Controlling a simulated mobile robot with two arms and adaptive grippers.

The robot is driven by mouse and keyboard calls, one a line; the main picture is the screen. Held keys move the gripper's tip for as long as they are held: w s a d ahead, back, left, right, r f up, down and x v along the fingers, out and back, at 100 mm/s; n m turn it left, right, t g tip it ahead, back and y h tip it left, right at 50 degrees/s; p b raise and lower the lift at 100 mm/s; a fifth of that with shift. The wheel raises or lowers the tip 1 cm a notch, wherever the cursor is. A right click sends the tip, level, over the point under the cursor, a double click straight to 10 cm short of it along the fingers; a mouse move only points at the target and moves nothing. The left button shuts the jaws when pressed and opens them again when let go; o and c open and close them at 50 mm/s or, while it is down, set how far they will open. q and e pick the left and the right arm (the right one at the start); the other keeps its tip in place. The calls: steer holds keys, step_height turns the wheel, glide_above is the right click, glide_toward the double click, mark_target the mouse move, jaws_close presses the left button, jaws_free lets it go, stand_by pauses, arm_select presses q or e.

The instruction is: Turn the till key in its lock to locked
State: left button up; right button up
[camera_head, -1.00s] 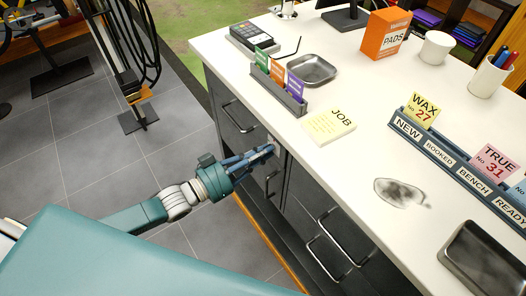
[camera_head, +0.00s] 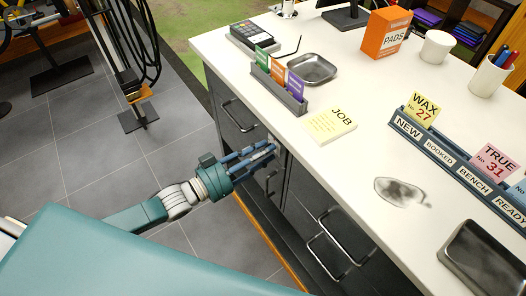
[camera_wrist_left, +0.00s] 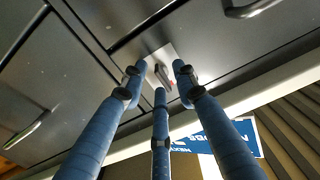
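My left gripper (camera_head: 268,154) is at the front of the counter, its blue fingers pointing at the dark drawer fronts. In the left wrist view the three fingertips (camera_wrist_left: 160,80) stand apart around the small till key (camera_wrist_left: 164,76), with visible gaps between them and the key. The key sits in a pale lock plate (camera_wrist_left: 159,63) on a dark drawer front. It looks slightly slanted and has a reddish part; its exact angle is hard to read. In the head view the key is hidden or too small to make out. My right gripper is not in view.
Bar handles (camera_head: 239,116) stick out from the drawer fronts near the gripper. The white counter top (camera_head: 350,170) overhangs above, bearing a JOB pad (camera_head: 330,124), a card holder (camera_head: 278,88) and a metal tray (camera_head: 312,69).

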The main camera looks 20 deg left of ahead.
arm_select(q)
steer(key=v, duration=1.2)
stand_by(0.3)
